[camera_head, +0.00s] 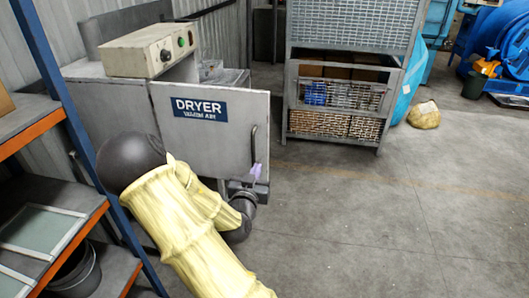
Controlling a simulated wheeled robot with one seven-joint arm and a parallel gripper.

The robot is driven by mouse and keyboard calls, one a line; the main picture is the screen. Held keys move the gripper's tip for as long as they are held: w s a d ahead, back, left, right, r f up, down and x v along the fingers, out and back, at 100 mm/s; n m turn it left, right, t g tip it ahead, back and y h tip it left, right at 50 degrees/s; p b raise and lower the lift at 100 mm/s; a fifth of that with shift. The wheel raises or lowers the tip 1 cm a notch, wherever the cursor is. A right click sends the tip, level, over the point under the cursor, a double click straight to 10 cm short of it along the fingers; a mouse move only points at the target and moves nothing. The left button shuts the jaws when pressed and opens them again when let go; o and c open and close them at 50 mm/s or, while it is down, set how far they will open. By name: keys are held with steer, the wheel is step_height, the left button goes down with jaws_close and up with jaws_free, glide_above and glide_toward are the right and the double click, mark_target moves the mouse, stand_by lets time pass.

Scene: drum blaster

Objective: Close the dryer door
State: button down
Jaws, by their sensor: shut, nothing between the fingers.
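The dryer is a grey metal cabinet (100,103) at the left, behind the blue rack post. Its door (205,150) stands open, swung out to the right of the cabinet, with a blue "DRYER" sign on its face. A dark vertical handle (254,146) is near the door's right edge. My gripper (257,172) is at the lower right of the door, just by the lower end of the handle. It is small here and its fingers look shut, with no object seen in them. I cannot tell whether it touches the door. My yellow-sleeved arm hides the door's lower left part.
A control box (148,50) sits on top of the dryer. A rack (40,125) with orange-edged shelves stands close at the left. A grey mesh cage (340,90) stands behind, to the right of the door. The concrete floor (400,220) at the right is clear.

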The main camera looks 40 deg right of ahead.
mark_target(266, 144)
steer(key=p+x, duration=0.3)
steer(key=x, duration=0.7)
steer(key=shift+d, duration=0.1)
steer(key=shift+w+d+p, duration=0.35)
steer(key=shift+w+d, duration=0.1)
steer(key=shift+w, duration=0.1)
